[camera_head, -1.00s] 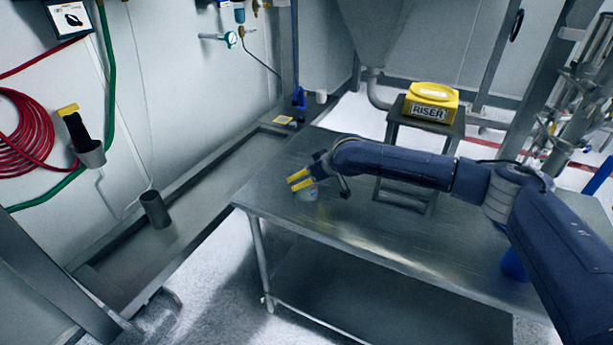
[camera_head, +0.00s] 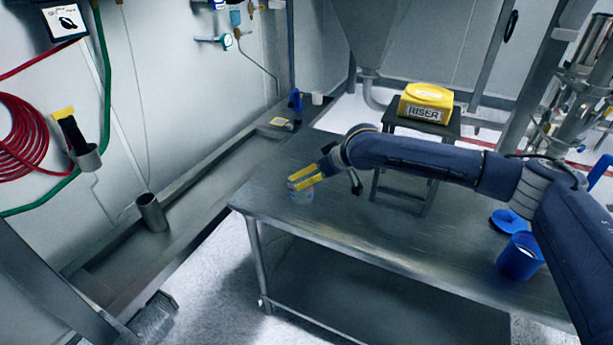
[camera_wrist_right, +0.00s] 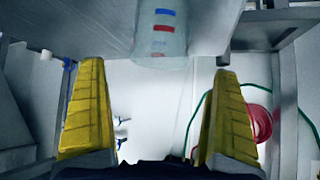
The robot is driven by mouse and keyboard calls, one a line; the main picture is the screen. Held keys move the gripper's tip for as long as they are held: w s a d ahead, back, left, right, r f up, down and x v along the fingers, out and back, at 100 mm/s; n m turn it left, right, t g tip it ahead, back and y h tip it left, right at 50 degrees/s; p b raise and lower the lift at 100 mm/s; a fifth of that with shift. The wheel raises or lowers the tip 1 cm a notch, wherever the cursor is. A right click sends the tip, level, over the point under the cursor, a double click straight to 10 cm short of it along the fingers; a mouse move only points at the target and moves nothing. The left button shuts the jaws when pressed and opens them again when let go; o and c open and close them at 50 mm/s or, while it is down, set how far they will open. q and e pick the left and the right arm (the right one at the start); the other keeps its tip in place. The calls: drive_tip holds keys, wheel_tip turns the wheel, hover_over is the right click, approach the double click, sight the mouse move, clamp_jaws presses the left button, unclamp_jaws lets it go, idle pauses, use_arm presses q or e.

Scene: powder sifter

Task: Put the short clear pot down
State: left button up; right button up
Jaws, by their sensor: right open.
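The short clear pot (camera_head: 302,195) stands on the metal table (camera_head: 345,235) near its left corner in the head view. In the right wrist view the clear pot (camera_wrist_right: 161,35) shows at the top middle, with a blue and a red mark on its side. My right gripper (camera_head: 301,179) is beside the pot with its yellow fingers level. In the right wrist view the two yellow fingers (camera_wrist_right: 158,110) are wide apart, with nothing between their tips, and the pot lies beyond them. My left gripper is not in view.
A blue cup (camera_head: 521,258) and a blue lid-like piece (camera_head: 508,221) are on the table at right. A yellow riser block (camera_head: 426,103) sits on a stool behind the table. A grey cylinder (camera_head: 152,213) stands on the left ledge. The table's front middle is clear.

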drive_tip(key=shift+v, duration=2.75)
drive_tip(key=shift+f, duration=0.1)
